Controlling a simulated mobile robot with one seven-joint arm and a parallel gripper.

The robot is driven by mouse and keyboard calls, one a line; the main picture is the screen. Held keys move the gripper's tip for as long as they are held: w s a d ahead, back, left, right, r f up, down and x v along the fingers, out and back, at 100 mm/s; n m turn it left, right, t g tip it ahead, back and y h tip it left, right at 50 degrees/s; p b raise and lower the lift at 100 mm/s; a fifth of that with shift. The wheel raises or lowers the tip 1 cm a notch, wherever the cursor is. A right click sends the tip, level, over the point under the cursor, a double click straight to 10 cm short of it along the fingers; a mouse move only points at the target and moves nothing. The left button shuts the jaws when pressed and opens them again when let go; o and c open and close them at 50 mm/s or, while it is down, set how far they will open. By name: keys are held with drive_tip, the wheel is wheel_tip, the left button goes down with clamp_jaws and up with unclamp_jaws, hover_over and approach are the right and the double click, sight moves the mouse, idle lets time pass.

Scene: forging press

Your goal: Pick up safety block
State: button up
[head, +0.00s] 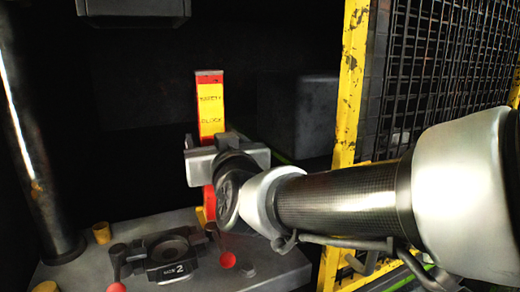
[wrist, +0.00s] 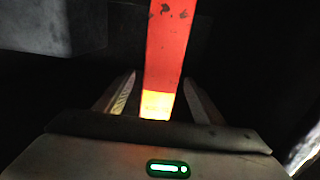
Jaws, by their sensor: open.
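The safety block (head: 211,104) is a tall upright bar with red ends and a yellow labelled middle. It stands on the press bed in the head view. My gripper (head: 203,165) is at its lower middle, and my wrist hides part of the bar there. In the wrist view the block (wrist: 165,50) shows red with a yellow band below, between the two fingers of my gripper (wrist: 157,97). The fingers are apart, with one on each side of the bar and dark gaps visible beside it. The block's lower end is mostly hidden.
A die marked 2 (head: 168,255) sits on the grey press bed (head: 75,275), with red knobs (head: 227,260) and a small yellow cylinder (head: 102,232) nearby. A dark column (head: 35,150) stands left. A yellow-framed mesh guard (head: 350,80) stands right, close to my arm.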

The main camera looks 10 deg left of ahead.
drive_tip(key=x, duration=0.6)
drive_tip(key=shift+w+a+r, duration=0.1)
drive_tip(key=shift+w+a, duration=0.15)
drive_tip(key=shift+w, duration=0.1)
clamp_jaws()
drive_tip(key=shift+r, duration=0.25)
